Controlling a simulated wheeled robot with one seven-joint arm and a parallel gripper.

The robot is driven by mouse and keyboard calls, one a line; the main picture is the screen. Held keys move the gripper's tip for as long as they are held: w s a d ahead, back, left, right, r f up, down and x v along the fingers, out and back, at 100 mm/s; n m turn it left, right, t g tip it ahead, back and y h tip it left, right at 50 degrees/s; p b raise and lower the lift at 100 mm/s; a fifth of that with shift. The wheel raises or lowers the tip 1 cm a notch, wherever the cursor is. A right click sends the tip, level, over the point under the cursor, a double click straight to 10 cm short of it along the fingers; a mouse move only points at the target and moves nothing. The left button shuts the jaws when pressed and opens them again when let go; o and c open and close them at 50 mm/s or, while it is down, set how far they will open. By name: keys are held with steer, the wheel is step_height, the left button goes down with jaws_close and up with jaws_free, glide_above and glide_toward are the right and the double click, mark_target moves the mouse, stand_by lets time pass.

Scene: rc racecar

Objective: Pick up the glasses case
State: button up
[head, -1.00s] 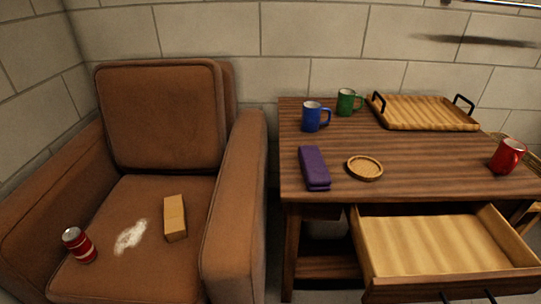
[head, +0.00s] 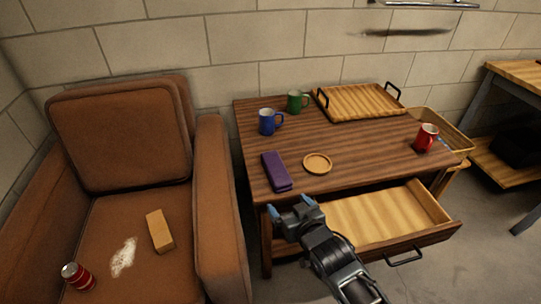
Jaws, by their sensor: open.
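The glasses case, a long purple box (head: 276,171), lies near the left front edge of the dark wooden table (head: 345,145). My gripper (head: 290,207) has two blue-tipped fingers and is open and empty. In the picture it shows just below the near end of the purple case, apart from it, by the table's front edge and the left end of the open drawer. My arm reaches up from the bottom of the view and covers part of the drawer.
A round coaster (head: 317,163), blue mug (head: 270,122), green mug (head: 297,101), red mug (head: 427,138) and handled tray (head: 365,102) are on the table. The drawer (head: 385,215) stands open. A brown armchair (head: 120,135) at left holds a can (head: 77,276) and a tan block (head: 159,231).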

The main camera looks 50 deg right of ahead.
mark_target(279, 173)
steer(key=shift+h, duration=0.3)
steer(key=w+d+r+p, duration=0.2)
steer(key=w+d+r, duration=0.1)
steer(key=shift+w+d+r, duration=0.3)
steer(key=shift+r, duration=0.05)
steer(key=shift+w+d+m+g, duration=0.15)
steer(key=shift+w+m+g, duration=0.1)
steer(key=shift+m+g, duration=0.05)
steer(key=x, duration=0.7)
steer(key=shift+w+f+b, duration=0.2)
steer(key=shift+f+b, duration=0.1)
steer(key=shift+c, duration=0.4)
steer(key=c, duration=1)
steer(key=shift+r, duration=0.1)
